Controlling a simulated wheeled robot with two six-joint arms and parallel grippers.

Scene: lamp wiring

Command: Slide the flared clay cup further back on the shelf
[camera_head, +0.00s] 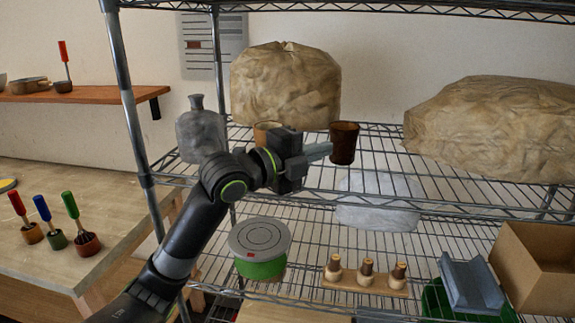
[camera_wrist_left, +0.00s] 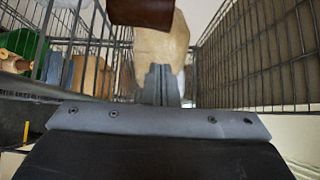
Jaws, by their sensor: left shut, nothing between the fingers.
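A dark brown cup (camera_head: 343,143), wider at its rim, stands upright on the upper wire shelf; I take it to be the flared clay cup. A reddish-brown piece of it shows at the top of the left wrist view (camera_wrist_left: 142,12). My left gripper (camera_head: 326,149) is shut and empty, its fingers pointing right with the tips close to the cup's left side; I cannot tell whether they touch. The shut fingers also show in the left wrist view (camera_wrist_left: 161,86). My right gripper is not in view.
A tan cup (camera_head: 264,135) stands behind my left wrist, partly hidden. A wrapped paper bundle (camera_head: 285,85) sits behind it and a larger one (camera_head: 495,130) lies at right. A grey bottle (camera_head: 198,130) stands at left. Wire shelf (camera_head: 383,150) is bare between cup and right bundle.

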